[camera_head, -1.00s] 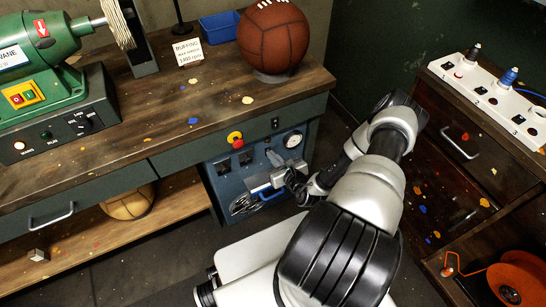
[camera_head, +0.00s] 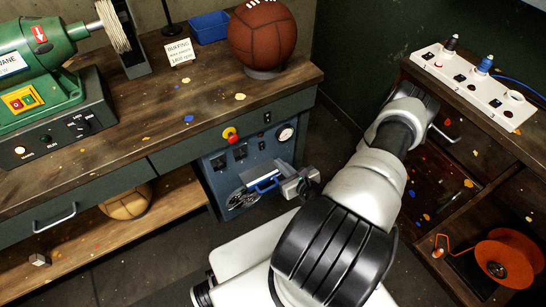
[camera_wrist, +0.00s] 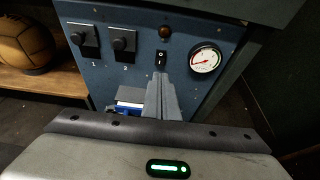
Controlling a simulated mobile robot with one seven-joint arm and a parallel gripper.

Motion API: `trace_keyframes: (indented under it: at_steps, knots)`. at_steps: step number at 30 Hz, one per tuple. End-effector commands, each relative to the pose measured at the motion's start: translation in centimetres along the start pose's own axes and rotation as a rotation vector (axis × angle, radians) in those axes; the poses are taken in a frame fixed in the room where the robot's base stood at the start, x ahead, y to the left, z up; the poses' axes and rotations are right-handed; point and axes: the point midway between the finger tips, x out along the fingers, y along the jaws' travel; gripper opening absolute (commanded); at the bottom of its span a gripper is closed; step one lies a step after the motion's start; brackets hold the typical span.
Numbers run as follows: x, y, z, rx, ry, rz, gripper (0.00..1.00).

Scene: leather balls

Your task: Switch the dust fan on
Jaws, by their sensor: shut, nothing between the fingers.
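The dust fan's blue panel (camera_head: 235,170) sits under the bench; the wrist view shows its face (camera_wrist: 135,70) close up. It carries a small black rocker switch (camera_wrist: 160,58) with a white mark, below a dark amber lamp (camera_wrist: 165,32) that looks unlit. A round white gauge (camera_wrist: 205,60) is to its right, and two black switches numbered 1 (camera_wrist: 83,39) and 2 (camera_wrist: 124,43) are to its left. My gripper (camera_wrist: 160,80) is shut and empty, its tips just below the rocker in the picture; contact cannot be told. My gripper also shows before the panel in the head view (camera_head: 262,172).
The bench (camera_head: 200,110) holds a green buffing machine (camera_head: 35,60) and a leather ball (camera_head: 262,37). A cabinet with a power strip (camera_head: 475,85) stands right.

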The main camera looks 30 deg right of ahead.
Motion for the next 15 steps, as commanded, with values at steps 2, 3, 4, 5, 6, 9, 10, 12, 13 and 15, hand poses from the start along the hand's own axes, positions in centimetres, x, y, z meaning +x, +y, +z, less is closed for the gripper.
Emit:
trace_keyframes:
  at_steps: [2, 3, 4, 5, 6, 9, 10, 12, 13, 15]
  knots:
    - [-1.3, -0.1, 0.1, 0.002, 0.001, -0.003, 0.00]
    - [-1.8, -0.1, 0.1, 0.001, 0.001, -0.002, 0.00]
    - [-2.1, 0.0, 0.1, 0.000, 0.001, -0.001, 0.00]
    - [-2.3, 0.0, 0.1, 0.000, 0.001, -0.001, 0.00]
    - [-2.6, 0.0, 0.1, 0.000, 0.001, -0.001, 0.00]
    - [-2.9, 0.0, 0.1, -0.001, 0.000, -0.002, 0.00]
    - [-2.9, 0.0, 0.1, -0.001, 0.000, -0.002, 0.00]
    - [-3.0, 0.0, 0.1, -0.001, 0.000, -0.001, 0.00]
    - [-3.0, 0.0, 0.1, -0.001, -0.001, -0.001, 0.00]
    - [-2.9, 0.0, 0.1, -0.001, 0.000, -0.001, 0.00]
